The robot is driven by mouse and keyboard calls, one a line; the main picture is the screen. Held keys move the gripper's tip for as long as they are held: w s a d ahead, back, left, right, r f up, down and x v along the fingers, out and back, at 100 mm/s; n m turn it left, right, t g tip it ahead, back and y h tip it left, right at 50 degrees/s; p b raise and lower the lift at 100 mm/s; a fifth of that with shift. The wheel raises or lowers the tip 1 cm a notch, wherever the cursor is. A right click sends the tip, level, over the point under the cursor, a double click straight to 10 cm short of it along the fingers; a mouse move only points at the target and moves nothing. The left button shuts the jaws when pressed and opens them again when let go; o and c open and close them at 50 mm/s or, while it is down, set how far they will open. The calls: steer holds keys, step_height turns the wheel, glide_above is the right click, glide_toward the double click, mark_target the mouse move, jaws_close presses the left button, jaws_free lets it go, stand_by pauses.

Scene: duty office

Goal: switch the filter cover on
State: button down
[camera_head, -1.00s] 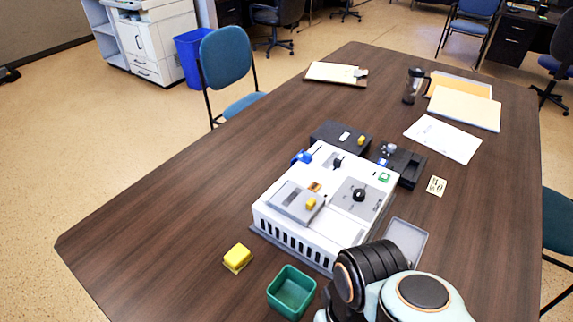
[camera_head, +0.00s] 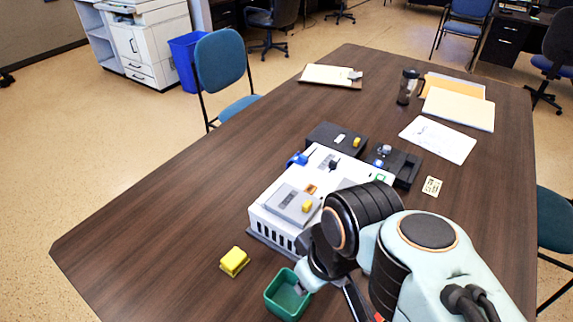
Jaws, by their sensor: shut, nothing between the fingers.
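A white slotted device (camera_head: 262,217) stands on the table. A grey raised cover with a yellow knob (camera_head: 293,203) lies on its top at the near left; I take it to be the filter cover, but cannot read any label. A blue lever (camera_head: 297,159) and a small black switch (camera_head: 333,164) show toward its far side. My arm bends over the near right of the device and hides its grey dial plate. My gripper (camera_head: 358,302) shows only in part at the bottom edge, right of the green bin, its fingertips not clear. It is shut and apart from the cover.
A green open bin (camera_head: 286,296) and a yellow block (camera_head: 234,261) stand in front of the device. Black boxes (camera_head: 336,138) (camera_head: 397,164) stand behind it. The table's left part is clear.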

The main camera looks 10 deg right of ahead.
steer(key=w+r+n+t, duration=0.1)
steer(key=w+r+n, duration=0.3)
steer(key=w, duration=0.7)
steer(key=g+y, duration=0.1)
glide_above(297, 205)
step_height(297, 205, down, 11)
steer(key=shift+s+d+f, duration=0.1)
steer(key=x, duration=1)
steer(key=shift+a, duration=0.25)
steer(key=shift+s+d, duration=0.8)
steer(key=shift+d, duration=0.15)
steer(key=shift+s+d, duration=0.5)
steer(key=shift+s, duration=0.05)
